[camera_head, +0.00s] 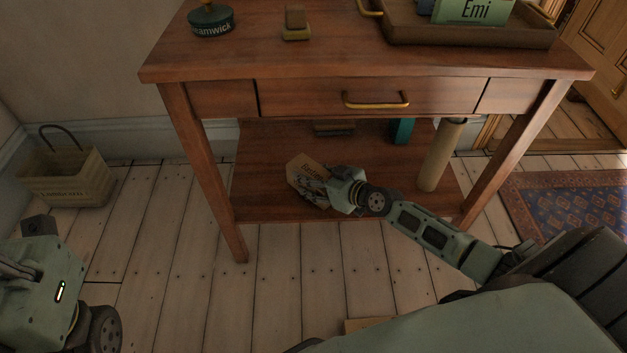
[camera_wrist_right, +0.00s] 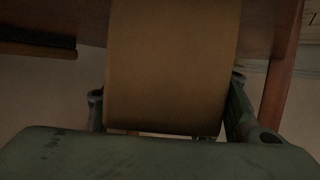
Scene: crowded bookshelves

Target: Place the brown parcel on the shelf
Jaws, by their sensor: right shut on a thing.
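The brown parcel (camera_head: 306,170) is in my right gripper (camera_head: 322,186), over the lower shelf (camera_head: 262,206) of the wooden table. In the right wrist view the parcel (camera_wrist_right: 172,65) fills the middle, with a finger on each side of it. I cannot tell whether the parcel touches the shelf board. My left arm (camera_head: 50,290) shows at the lower left of the head view, but its fingers are out of the picture.
The table's drawer (camera_head: 320,97) and legs frame the lower shelf. A tan cylinder (camera_head: 440,155) stands at the shelf's right, a teal object (camera_head: 403,130) and a dark flat object (camera_head: 334,127) at its back. A basket (camera_head: 68,178) is on the floor at left. The shelf's left part is clear.

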